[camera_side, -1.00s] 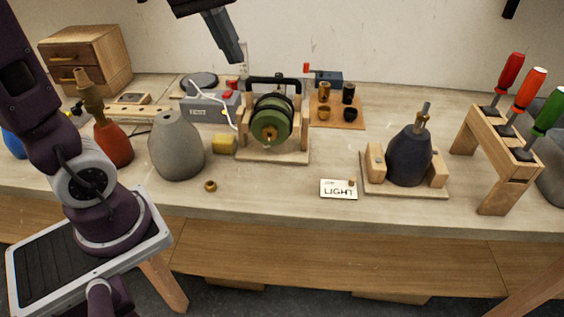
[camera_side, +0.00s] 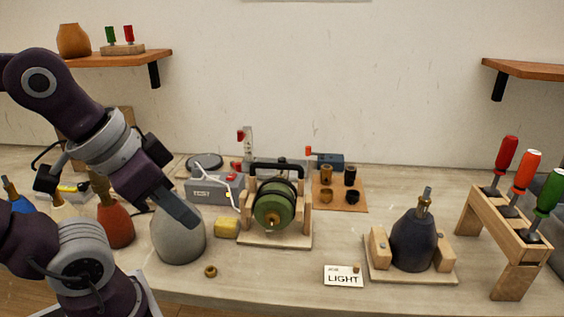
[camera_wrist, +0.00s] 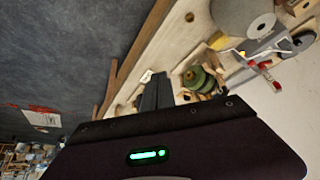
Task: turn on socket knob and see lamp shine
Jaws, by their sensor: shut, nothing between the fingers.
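A dark blue lamp base (camera_side: 413,244) stands upright in a wooden cradle (camera_side: 443,253) at the right of the bench in the side view. A brass socket (camera_side: 425,203) with a grey tip is on its top. The socket's knob is too small to make out, and no glow shows there. My gripper (camera_side: 188,220) is shut and empty at the left, pointing down to the right in front of the grey vase-shaped base, far from the dark blue lamp. In the wrist view its dark fingers (camera_wrist: 156,80) show together. I cannot make out the dark blue lamp there.
A grey base (camera_side: 178,242), a yellow block (camera_side: 227,228) and a green cord reel (camera_side: 273,208) stand along the bench. A white LIGHT card (camera_side: 343,276) lies before the cradle. A screwdriver rack (camera_side: 505,235) stands at right. The front bench between ring and card is clear.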

